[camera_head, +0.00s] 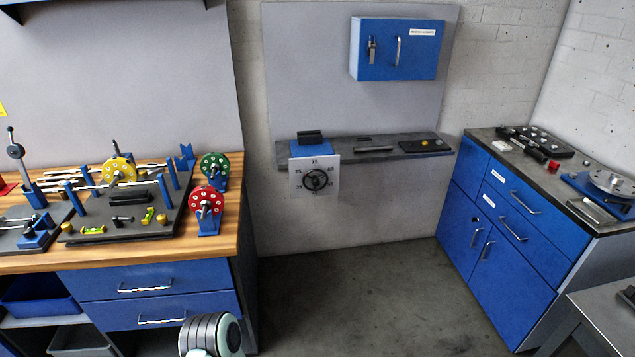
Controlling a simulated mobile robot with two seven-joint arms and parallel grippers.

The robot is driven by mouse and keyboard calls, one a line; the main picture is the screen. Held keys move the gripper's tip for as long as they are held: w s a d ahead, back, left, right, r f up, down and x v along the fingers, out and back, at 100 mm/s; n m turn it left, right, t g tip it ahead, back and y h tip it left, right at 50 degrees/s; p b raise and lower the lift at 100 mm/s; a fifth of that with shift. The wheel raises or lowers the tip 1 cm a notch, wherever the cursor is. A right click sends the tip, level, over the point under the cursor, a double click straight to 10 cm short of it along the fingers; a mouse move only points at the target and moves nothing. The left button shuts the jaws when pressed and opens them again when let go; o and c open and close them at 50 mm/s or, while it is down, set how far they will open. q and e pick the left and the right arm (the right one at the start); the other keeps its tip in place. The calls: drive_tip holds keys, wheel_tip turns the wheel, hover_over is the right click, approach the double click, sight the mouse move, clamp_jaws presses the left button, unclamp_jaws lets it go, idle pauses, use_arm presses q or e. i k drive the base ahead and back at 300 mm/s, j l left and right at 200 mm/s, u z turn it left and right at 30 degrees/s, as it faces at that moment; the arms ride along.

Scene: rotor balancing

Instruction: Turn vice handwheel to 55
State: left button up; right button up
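The vice (311,149) is a blue block with dark jaws on the grey wall shelf in the middle. A white dial plate (298,188) with numbers around it hangs on its front; 75 seems to stand at the top. The black handwheel (317,180) sits in the middle of this plate. Its pointer and the value it shows are too small to read.
The wooden bench (50,264) with rotors and stands is at left. A blue cabinet (397,48) hangs above the shelf (380,154). A blue drawer unit (514,220) stands at right, with a grey table (610,310) in front. The floor between is clear.

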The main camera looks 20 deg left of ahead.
sight(316, 181)
drive_tip(key=u, duration=0.7)
drive_tip(key=i+l+u, duration=0.1)
drive_tip(key=i+u, duration=0.25)
drive_tip(key=i+l+u, duration=0.15)
drive_tip(key=u, duration=0.25)
drive_tip(key=i+l+u, duration=0.45)
drive_tip(key=i+l, duration=0.25)
drive_tip(key=i+l+u, duration=0.15)
drive_tip(key=i+l, duration=0.2)
drive_tip(key=l, duration=0.15)
